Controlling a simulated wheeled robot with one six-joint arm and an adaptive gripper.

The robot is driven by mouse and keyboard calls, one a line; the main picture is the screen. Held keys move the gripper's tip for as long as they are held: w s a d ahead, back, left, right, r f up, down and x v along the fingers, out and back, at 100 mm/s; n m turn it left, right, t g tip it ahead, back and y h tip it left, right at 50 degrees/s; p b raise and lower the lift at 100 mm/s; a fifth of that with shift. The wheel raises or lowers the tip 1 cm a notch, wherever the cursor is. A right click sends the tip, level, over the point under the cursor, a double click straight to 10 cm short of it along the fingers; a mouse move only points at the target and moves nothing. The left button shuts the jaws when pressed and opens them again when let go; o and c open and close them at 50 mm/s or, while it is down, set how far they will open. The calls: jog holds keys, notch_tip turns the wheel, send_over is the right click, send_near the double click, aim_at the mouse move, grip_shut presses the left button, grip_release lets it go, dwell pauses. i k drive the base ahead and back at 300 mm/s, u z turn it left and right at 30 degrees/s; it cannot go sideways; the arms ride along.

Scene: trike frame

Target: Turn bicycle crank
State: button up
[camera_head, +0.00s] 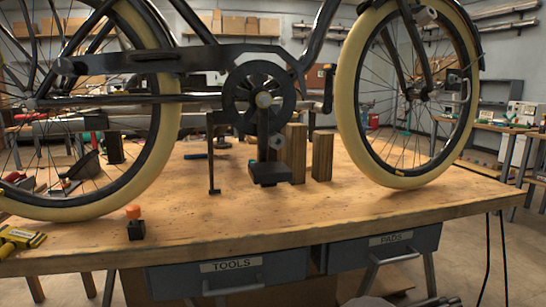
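The bicycle crank (262,128) hangs down from the hub of the dark chainring (259,98), in the middle of the head view. Its near pedal (269,173) is a dark block at the bottom of the crank, close above the wooden workbench (330,222). The other pedal (328,88) appears to be the dark upright piece to the right of the chainring; I cannot tell for sure. The bicycle stands with its cream-tyred wheels on the bench. My gripper is not in view.
Wooden blocks (322,156) stand behind the near pedal. A kickstand (212,160) reaches the bench to its left. A small orange-topped black object (135,224) and a yellow tool (18,240) lie at the front left. The bench front right of the pedal is clear.

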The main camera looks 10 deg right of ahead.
aim_at(264, 127)
jog(key=k, duration=0.5)
jog(key=z, duration=1.7)
jog(key=i, duration=0.9)
jog(key=u, duration=1.75)
